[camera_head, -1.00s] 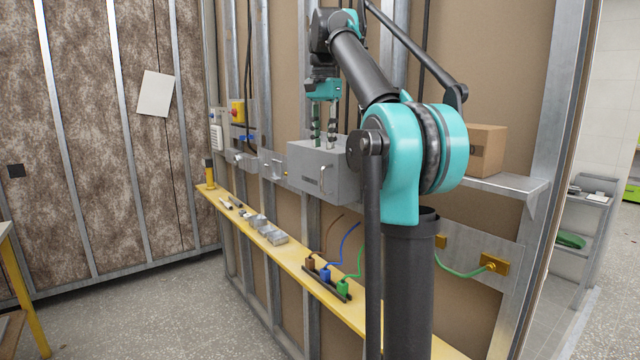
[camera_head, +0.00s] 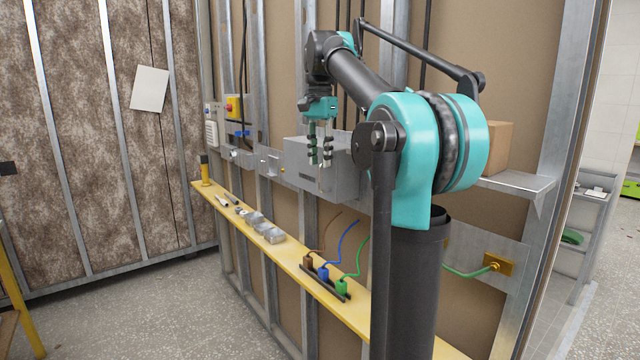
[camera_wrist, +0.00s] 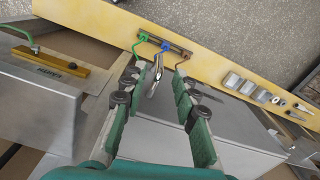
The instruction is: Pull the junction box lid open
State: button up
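The junction box (camera_head: 345,183) is a grey metal box on the wall frame in the middle of the head view. Its lid appears closed. My gripper (camera_head: 320,161) points down in front of the box and covers the handle area there. In the wrist view my gripper (camera_wrist: 157,82) is open, with one finger on each side of the silver curved handle (camera_wrist: 154,78). I see gaps beside the handle and cannot tell whether either finger touches it. The box's grey top (camera_wrist: 190,140) lies below and behind the fingers.
A yellow shelf (camera_head: 225,205) runs below the box, carrying small grey boxes (camera_head: 268,232) and a rack with brown, blue and green plugs (camera_head: 325,278). A cardboard box (camera_head: 497,148) stands on a metal ledge at right.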

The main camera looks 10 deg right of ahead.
aim_at(320, 191)
notch_tip(320, 191, down, 8)
jog(key=shift+r, duration=0.15)
dwell(0.3)
grip_shut()
